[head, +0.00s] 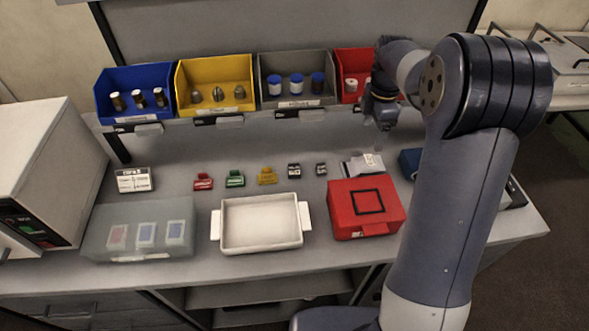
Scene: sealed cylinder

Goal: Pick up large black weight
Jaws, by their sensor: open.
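Two small black weights with pale markings stand on the bench behind the white tray. The left one (294,170) looks slightly larger than the right one (321,169), so it seems to be the large black weight. My gripper (384,122) hangs above the back right of the bench, right of both weights and in front of the red bin. It is open and touches neither weight. Its fingertips are small and dark in this view.
Red (203,181), green (235,178) and yellow (267,176) weights stand left of the black ones. A white tray (261,247), red box (365,225) and translucent case (138,250) line the front. Blue (133,78), yellow, grey and red bins sit behind.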

